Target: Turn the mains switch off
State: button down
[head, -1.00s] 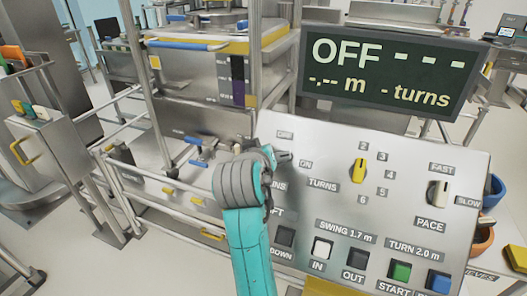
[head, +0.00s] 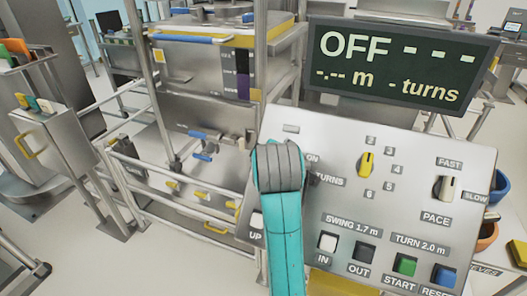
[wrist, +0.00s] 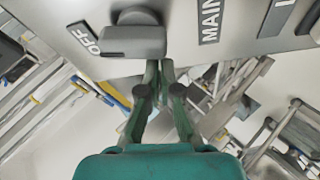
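The mains switch (wrist: 135,40) is a dark grey knob with a bar handle, at the top of the wrist view. Its bar lies across the picture, with its left end by the OFF label (wrist: 83,38). The MAINS label (wrist: 210,20) is to its right. My gripper (wrist: 160,72) has its teal fingers nearly together just below the knob, with nothing seen between them. Whether they touch the knob is unclear. In the head view my arm hides the switch and the gripper. The dark display (head: 400,65) reads OFF with dashes.
The sloped control panel (head: 440,150) also carries a yellow turns selector (head: 366,164), a pace knob (head: 444,189) and several push buttons, including the green START button (head: 404,265). Metal frames and railings stand to the left and behind.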

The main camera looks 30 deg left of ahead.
jog(key=shift+r, duration=0.15)
jog(key=shift+r, duration=0.7)
